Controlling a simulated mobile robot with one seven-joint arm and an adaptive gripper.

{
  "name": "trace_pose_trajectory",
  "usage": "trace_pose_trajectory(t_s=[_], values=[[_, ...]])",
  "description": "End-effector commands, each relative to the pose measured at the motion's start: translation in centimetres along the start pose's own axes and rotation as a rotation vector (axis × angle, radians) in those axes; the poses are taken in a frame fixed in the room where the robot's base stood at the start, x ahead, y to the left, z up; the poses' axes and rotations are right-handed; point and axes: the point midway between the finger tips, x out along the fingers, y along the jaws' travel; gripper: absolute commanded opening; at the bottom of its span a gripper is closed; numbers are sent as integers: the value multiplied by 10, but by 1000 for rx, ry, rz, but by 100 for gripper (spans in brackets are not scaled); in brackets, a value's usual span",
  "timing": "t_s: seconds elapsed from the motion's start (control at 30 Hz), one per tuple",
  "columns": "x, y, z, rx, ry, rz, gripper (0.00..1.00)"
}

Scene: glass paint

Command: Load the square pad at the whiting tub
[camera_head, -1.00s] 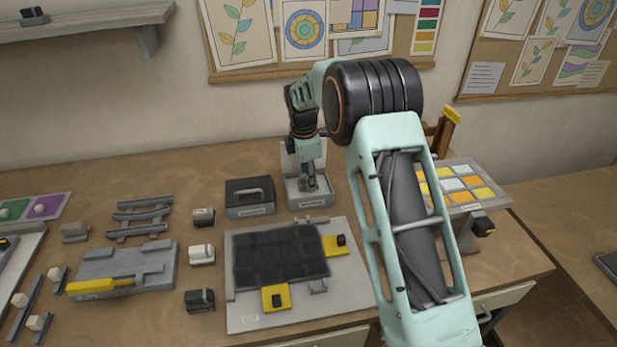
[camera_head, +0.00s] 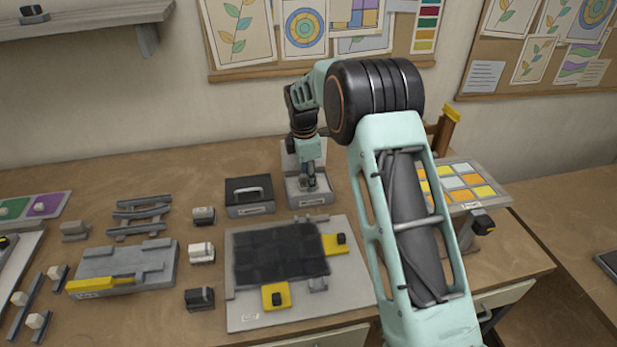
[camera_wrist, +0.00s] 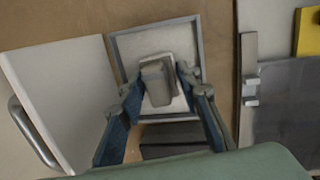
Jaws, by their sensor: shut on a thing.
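The whiting tub (camera_head: 305,202) is a small grey open tray with a label on its front, at the back middle of the bench. In the wrist view the tub's rim (camera_wrist: 201,40) frames a pale, whitish filling (camera_wrist: 165,36). My gripper (camera_head: 311,184) points down into the tub. In the wrist view my gripper (camera_wrist: 160,88) is shut on a grey block-shaped pad (camera_wrist: 155,72), held over the pale filling. The pad's underside is hidden, so I cannot tell whether it touches the filling.
A dark lidded box with a handle (camera_head: 250,208) stands just left of the tub. In front lies a board (camera_head: 350,296) with a dark glass panel (camera_head: 280,258) and yellow blocks. A tray of coloured tiles (camera_head: 505,200) is to the right. Small blocks stand at left.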

Motion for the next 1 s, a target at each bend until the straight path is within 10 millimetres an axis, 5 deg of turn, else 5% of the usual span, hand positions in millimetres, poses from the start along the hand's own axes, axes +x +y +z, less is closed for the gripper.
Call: trace_pose_trajectory(t_s=[0.43,1.0], values=[[-1,-1,0,0,0,-3,12],[-47,6,4,0,1,-1,12]])
